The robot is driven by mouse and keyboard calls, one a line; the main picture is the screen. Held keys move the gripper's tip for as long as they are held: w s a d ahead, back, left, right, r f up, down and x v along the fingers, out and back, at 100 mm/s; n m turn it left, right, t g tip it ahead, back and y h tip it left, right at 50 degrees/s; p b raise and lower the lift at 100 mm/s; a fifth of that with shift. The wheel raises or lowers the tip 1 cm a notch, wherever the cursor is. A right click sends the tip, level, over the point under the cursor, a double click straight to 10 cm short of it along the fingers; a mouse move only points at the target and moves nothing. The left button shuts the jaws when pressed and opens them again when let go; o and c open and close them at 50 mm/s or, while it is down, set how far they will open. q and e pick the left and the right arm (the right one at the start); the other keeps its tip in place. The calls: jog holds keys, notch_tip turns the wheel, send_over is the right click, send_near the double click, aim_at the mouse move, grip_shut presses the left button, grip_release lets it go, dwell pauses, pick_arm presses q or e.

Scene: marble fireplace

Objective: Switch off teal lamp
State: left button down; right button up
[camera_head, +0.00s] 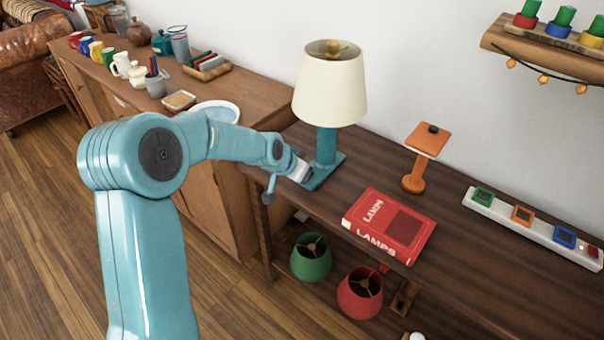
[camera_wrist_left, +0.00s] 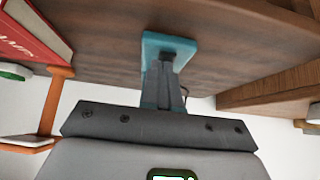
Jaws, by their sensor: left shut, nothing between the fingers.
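The teal lamp (camera_head: 326,147) stands upright on the dark wooden table, with a square teal base and a cream shade (camera_head: 331,90). I cannot tell whether it is lit. My left gripper (camera_head: 304,174) is at the near left edge of the lamp base. In the left wrist view its shut, empty fingers (camera_wrist_left: 166,68) point at the teal base (camera_wrist_left: 149,43) and overlap it. I cannot tell whether they touch it. The fingers hide part of the base, and I cannot make out a switch there. My right gripper is not in view.
A red book (camera_head: 362,217) lies right of the lamp on the table (camera_head: 450,260). An orange lamp (camera_head: 414,180) stands behind the book. A white power strip (camera_head: 500,213) with coloured parts lies further right. Green (camera_head: 310,262) and red (camera_head: 358,297) shades sit below. A cluttered sideboard (camera_head: 262,98) stands left.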

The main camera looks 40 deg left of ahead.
pick_arm(q)
jog(key=p+v, duration=0.1)
jog(key=v, duration=1.2)
jog(key=shift+s+f, duration=0.3)
jog(key=shift+s, duration=0.05)
